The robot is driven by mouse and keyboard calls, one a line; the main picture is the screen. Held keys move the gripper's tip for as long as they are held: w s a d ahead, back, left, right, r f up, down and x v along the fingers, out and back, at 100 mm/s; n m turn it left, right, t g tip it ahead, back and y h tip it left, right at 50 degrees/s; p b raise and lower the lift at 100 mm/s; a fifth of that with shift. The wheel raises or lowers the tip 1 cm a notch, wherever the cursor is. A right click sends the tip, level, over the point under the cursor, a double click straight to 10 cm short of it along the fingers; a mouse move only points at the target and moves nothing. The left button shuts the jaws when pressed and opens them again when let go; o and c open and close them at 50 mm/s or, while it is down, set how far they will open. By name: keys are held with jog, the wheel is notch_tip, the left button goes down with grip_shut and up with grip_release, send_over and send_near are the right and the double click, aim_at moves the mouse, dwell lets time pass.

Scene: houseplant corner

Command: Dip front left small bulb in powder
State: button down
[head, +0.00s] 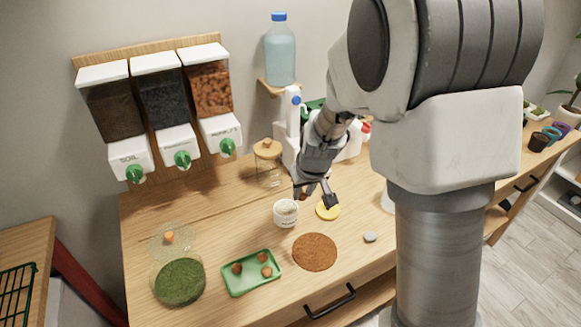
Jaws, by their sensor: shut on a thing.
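My gripper (315,198) is above the bench, just above and to the right of an open white tub (286,214) with pale powder inside. It is shut on a small brown bulb (304,197), mostly hidden by the fingers. I see a gap between the bulb and the powder, but cannot judge its exact height. A green tray (236,290) at the front left holds three small brown bulbs. A yellow lid (328,211) lies right of the tub, below the gripper.
A glass jar (268,165) stands behind the tub. Wall dispensers (165,100) hang above the left side.

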aim_at(285, 209)
jog(key=shift+n+y, duration=0.4)
jog(key=shift+n, duration=0.4)
jog(key=shift+w+a+f+b, duration=0.35)
jog(key=shift+a+f, duration=0.3)
jog(key=shift+f, duration=0.2)
jog(key=shift+w+a+f+b, duration=0.4)
jog(key=shift+a+f, duration=0.2)
jog(key=shift+f, duration=0.3)
jog(key=shift+w+a+f+b, duration=0.35)
jog(key=shift+a+f, duration=0.3)
jog(key=shift+f, duration=0.2)
jog(key=shift+s+f+b, duration=0.1)
jog(key=shift+f+b, duration=0.5)
jog(key=shift+b, duration=0.15)
jog(key=shift+r, duration=0.1)
notch_tip(285, 209, up, 7)
jog(key=p, duration=0.4)
jog(key=shift+p, duration=0.35)
dwell(0.4)
